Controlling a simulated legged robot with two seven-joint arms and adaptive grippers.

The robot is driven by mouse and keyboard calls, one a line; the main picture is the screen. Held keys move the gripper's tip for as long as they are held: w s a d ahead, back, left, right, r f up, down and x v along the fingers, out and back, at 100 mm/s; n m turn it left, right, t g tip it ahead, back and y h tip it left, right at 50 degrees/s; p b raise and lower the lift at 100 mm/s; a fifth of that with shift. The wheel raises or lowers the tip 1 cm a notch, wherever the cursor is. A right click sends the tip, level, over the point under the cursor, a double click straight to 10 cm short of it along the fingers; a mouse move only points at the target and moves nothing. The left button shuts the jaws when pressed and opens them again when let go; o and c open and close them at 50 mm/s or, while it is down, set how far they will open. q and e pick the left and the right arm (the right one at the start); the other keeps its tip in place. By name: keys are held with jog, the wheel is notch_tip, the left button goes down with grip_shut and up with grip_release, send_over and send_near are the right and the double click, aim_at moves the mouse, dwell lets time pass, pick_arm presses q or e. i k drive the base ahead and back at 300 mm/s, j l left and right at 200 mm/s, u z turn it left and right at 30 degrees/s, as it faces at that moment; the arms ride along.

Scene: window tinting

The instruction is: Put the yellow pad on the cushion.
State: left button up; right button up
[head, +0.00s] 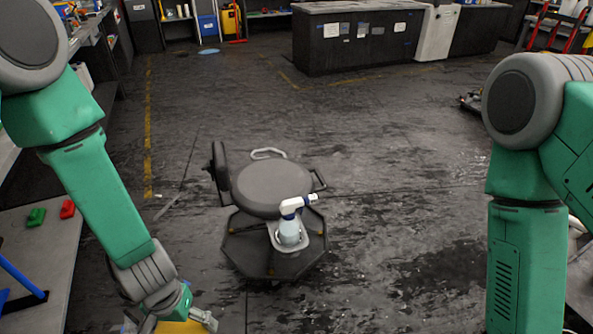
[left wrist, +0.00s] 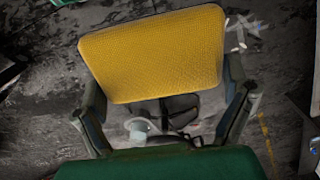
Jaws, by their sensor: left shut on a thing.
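The yellow pad (left wrist: 152,55) is a flat, textured, roughly rectangular piece between the two fingers of my left gripper (left wrist: 165,98) in the left wrist view. My left gripper is shut on it. In the head view the left gripper (head: 178,322) is at the bottom edge, and only a part of the pad (head: 182,328) shows. The cushion (head: 270,187) is the round dark grey seat of a low rolling stool. It is bare on top, up and to the right of the left gripper, apart from the pad. My right arm shows, but its gripper is out of view.
A white and blue spray bottle (head: 290,222) stands upright in a holder at the stool's front, beside the cushion. A side bench (head: 38,235) at left bears a green block (head: 36,217) and a red block (head: 67,208). Floor around the stool is mostly clear.

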aim_at(273, 183)
jog(key=i+j+z, duration=0.25)
jog(key=i+z, duration=0.2)
jog(key=i, duration=0.15)
jog(key=i+j+z, duration=0.45)
jog(key=i, duration=0.15)
jog(key=i+j, duration=0.25)
